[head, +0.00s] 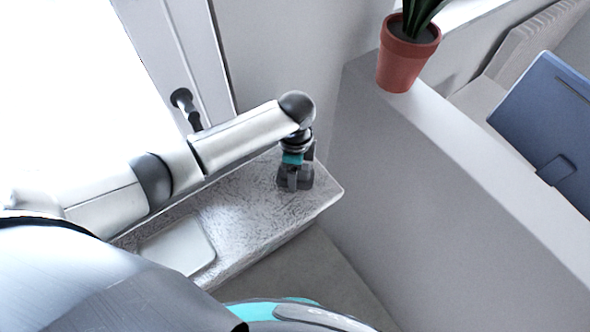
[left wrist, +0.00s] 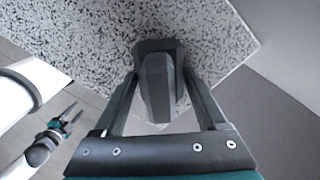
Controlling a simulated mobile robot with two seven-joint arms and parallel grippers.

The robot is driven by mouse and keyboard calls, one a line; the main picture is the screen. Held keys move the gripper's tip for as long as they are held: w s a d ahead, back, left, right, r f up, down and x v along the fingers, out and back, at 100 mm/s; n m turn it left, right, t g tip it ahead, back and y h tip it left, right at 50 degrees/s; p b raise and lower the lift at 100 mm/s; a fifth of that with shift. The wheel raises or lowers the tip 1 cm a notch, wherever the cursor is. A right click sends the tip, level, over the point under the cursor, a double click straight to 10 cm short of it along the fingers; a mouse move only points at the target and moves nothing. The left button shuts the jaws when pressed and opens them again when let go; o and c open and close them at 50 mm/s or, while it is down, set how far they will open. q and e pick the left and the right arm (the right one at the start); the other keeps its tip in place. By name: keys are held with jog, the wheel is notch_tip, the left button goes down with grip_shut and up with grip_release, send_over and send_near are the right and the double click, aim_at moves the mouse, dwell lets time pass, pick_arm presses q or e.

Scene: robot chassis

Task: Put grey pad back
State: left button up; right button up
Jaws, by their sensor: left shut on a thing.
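The grey pad (head: 308,181) appears as a dark grey block with a raised grip at the right end of the speckled counter (head: 255,215). My left gripper (head: 294,180) reaches down from above and is shut on its raised part. In the left wrist view, the pad (left wrist: 157,88) sits between the two fingers of my left gripper (left wrist: 160,78), over the speckled surface near its corner. I cannot tell whether its underside touches the counter. My right gripper (left wrist: 73,112) shows small at the lower left of the wrist view, with fingers apart and nothing between them, away from the counter.
A pale flat rounded panel (head: 178,247) lies on the left part of the counter. A grey partition (head: 400,165) rises right of the counter's end, with a potted plant (head: 404,62) on its ledge. A blue monitor-like panel (head: 550,125) stands beyond. A door handle (head: 184,102) is behind my left arm.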

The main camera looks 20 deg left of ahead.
pick_arm(q)
jog(key=o, duration=1.1)
notch_tip(320, 180, up, 12)
jog(key=shift+r+p, duration=0.1)
jog(key=shift+p, duration=0.65)
jog(key=shift+d, duration=0.1)
